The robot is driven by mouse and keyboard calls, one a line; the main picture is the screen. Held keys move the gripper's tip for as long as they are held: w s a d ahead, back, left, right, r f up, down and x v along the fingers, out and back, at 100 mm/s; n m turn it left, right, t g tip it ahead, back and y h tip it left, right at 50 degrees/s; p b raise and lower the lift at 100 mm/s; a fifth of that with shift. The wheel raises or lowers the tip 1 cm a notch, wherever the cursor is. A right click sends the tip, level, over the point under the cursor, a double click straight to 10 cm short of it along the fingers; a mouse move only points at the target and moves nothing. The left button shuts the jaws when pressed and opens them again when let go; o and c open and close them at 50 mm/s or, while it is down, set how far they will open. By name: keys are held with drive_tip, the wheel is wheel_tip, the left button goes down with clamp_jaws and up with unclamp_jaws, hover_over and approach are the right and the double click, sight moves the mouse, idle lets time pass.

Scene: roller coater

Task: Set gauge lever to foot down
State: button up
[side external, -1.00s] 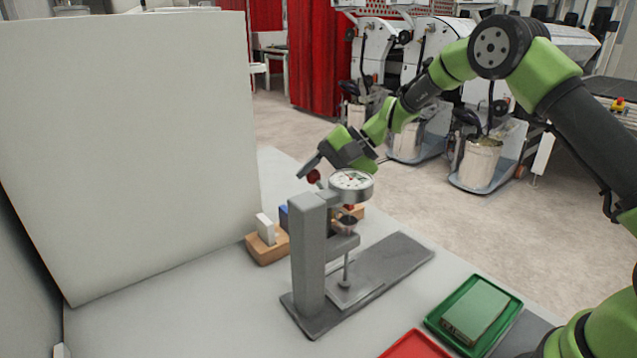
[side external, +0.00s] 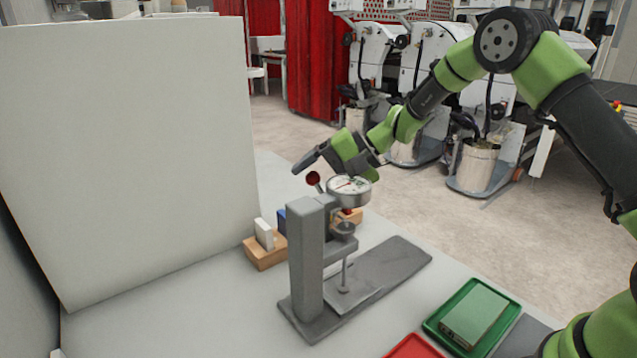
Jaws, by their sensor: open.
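The grey gauge stand (side external: 306,255) stands upright on the table, with a round white-faced dial (side external: 349,189) at its top. The lever's dark red knob (side external: 313,178) sticks up behind the column, to the left of the dial. A thin rod runs down from the stand's arm to a small foot (side external: 344,289) low over the base plate; I cannot tell whether it touches. My gripper (side external: 299,168) is open, above and slightly left of the knob, its fingers pointing down and left. It appears empty and apart from the knob, though the depth is hard to judge.
Wooden blocks (side external: 265,252) holding a white and a blue piece stand behind the stand. A green tray (side external: 430,324) with a green box (side external: 474,315) and a red tray (side external: 413,347) lie front right. A tall white panel (side external: 130,160) closes the left side.

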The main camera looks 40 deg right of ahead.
drive_tip(key=v, duration=1)
drive_tip(key=shift+s+a, duration=0.1)
drive_tip(key=shift+a, duration=0.05)
drive_tip(key=s+a+r+n+h, duration=0.2)
drive_tip(key=s+a+r, duration=0.15)
drive_tip(key=s, duration=0.45)
drive_tip(key=s+a+r+n+h, duration=0.1)
drive_tip(key=s+a+r+h, duration=0.1)
drive_tip(key=s+r, duration=0.45)
drive_tip(key=s+d+f+n+t+h, duration=0.1)
drive_tip(key=s+f+h, duration=0.1)
drive_tip(key=s, duration=0.8)
drive_tip(key=shift+n+h, duration=0.3)
